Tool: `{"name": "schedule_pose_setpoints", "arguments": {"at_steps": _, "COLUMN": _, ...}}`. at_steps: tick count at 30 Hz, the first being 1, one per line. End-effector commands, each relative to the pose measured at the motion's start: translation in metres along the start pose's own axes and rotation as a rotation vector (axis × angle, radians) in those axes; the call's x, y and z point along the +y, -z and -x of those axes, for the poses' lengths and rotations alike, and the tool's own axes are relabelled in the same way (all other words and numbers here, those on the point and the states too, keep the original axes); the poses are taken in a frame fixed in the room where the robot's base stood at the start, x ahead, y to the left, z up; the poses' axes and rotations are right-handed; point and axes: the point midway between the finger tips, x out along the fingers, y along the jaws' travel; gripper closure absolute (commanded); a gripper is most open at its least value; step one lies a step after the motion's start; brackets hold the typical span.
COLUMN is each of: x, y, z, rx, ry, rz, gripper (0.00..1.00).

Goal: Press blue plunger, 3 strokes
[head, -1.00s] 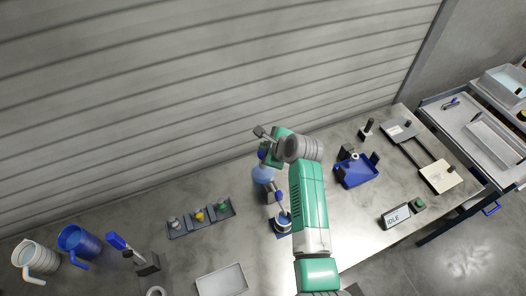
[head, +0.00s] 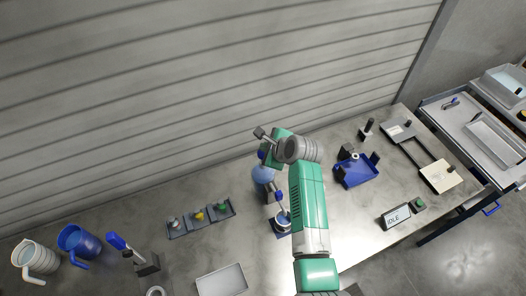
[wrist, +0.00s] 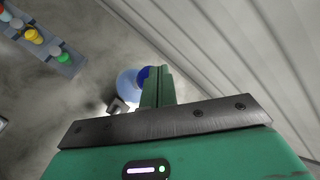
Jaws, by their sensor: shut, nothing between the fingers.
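The blue plunger (head: 262,155) tops a light-blue round bottle (head: 262,174) at the middle of the bench. In the wrist view the plunger (wrist: 143,74) shows beside my green finger, with the bottle (wrist: 127,84) below it. My gripper (wrist: 156,88) is shut and empty, pointing down at the plunger. The finger covers part of the plunger, and I cannot tell whether they touch. In the head view my arm hides the bottle's right side and most of the gripper.
A small cup on a blue base (head: 283,222) stands in front of the bottle, close to my arm. A tray with coloured knobs (head: 200,217) lies to the left, a blue fixture (head: 356,173) to the right. The ribbed wall (head: 200,90) is close behind.

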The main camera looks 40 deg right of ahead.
Motion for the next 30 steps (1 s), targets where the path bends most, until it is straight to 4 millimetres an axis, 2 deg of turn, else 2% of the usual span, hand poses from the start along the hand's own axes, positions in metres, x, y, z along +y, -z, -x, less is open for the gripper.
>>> {"name": "schedule_pose_setpoints", "arguments": {"at_steps": 30, "x": 0.0056, "y": 0.0051, "z": -0.0072, "rx": 0.000, "ry": -0.002, "rz": 0.000, "gripper": 1.00}}
